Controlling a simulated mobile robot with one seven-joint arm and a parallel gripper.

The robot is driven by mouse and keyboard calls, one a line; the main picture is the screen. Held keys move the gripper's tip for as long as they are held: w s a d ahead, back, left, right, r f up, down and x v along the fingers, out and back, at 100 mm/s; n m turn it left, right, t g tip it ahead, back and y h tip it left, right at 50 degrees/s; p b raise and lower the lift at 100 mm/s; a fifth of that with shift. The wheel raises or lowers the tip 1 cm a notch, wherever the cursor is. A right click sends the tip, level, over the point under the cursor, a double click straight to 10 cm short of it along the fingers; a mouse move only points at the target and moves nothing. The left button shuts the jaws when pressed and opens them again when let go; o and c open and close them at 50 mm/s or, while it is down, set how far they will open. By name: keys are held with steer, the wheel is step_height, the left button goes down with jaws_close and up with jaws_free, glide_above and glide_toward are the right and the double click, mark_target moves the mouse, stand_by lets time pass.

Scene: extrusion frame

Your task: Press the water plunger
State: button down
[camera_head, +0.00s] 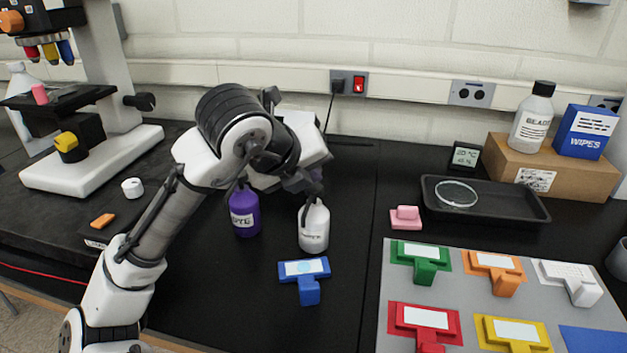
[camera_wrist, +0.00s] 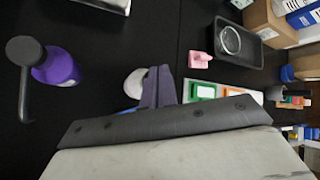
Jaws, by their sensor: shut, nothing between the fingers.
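A white bottle (camera_head: 314,228) with a grey label, its print too small to read, stands upright on the black bench. Its top is hidden behind my gripper (camera_head: 312,190), which is shut and empty just above it. Whether the fingers touch the plunger cannot be told. In the wrist view, the white bottle (camera_wrist: 134,84) shows partly beside and behind the shut fingers of my gripper (camera_wrist: 159,72). A purple bottle (camera_head: 245,214) stands to its left; its black pump head shows clear of my fingers in the wrist view, above the purple bottle (camera_wrist: 62,68).
A blue T-shaped piece (camera_head: 306,272) lies in front of the white bottle. To the right are a grey board (camera_head: 465,303) with coloured pieces, a pink block (camera_head: 406,218) and a black tray (camera_head: 500,215). A microscope (camera_head: 110,120) stands at the left.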

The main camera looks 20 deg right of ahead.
steer(key=shift+d+r, duration=0.15)
steer(key=shift+d, duration=0.15)
steer(key=shift+r, duration=0.15)
steer(key=shift+w+r+p, duration=0.15)
steer(key=shift+r+p, duration=0.45)
steer(key=shift+p, duration=0.15)
step_height(320, 180, up, 4)
steer(key=p, duration=0.3)
steer(key=shift+a+f, duration=0.1)
steer(key=shift+f, duration=0.1)
steer(key=shift+f, duration=0.1)
